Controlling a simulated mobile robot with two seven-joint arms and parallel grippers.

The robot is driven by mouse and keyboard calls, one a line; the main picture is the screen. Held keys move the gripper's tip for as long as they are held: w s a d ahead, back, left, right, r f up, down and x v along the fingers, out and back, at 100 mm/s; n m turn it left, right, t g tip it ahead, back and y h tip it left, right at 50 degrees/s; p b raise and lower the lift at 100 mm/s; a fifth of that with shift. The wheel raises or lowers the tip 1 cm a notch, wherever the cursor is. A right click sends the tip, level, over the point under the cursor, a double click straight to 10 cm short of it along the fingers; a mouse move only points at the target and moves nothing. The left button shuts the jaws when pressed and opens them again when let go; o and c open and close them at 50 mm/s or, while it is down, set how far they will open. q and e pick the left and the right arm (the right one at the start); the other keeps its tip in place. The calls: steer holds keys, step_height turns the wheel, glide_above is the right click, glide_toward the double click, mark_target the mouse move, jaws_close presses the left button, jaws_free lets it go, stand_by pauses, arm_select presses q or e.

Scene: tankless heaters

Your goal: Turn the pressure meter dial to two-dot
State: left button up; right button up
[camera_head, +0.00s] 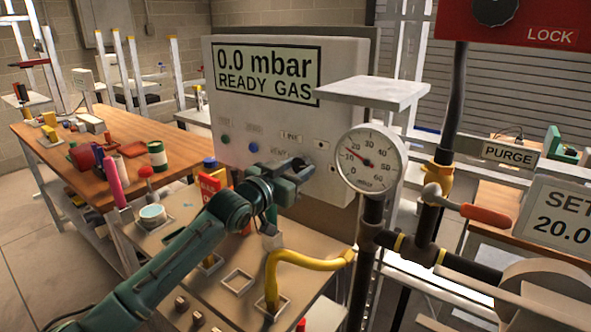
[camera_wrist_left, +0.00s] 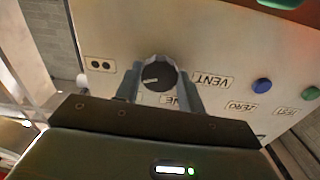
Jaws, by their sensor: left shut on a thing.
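The pressure meter (camera_head: 266,110) is a pale box with a screen reading "0.0 mbar READY GAS". Its black dial (camera_wrist_left: 157,74) shows in the left wrist view, with a pale pointer line on its left part. The two-dot label (camera_wrist_left: 100,65) is left of the dial there, and the VENT label (camera_wrist_left: 212,81) is right of it. Another label under the dial is partly hidden. My left gripper (camera_head: 303,171) is at the meter's front panel, its fingers on both sides of the dial, shut on it. In the head view the gripper hides the dial. My right gripper is out of view.
A round gauge (camera_head: 370,159) on dark pipes stands just right of the meter, with an orange-handled valve (camera_head: 468,211) beyond. A yellow hose (camera_head: 312,260) rises from the bench in front. A wooden table (camera_head: 150,150) with several items is at left.

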arm_select(q)
steer(key=o, duration=1)
steer(key=shift+b+v, duration=0.45)
steer(key=shift+v, duration=6.15)
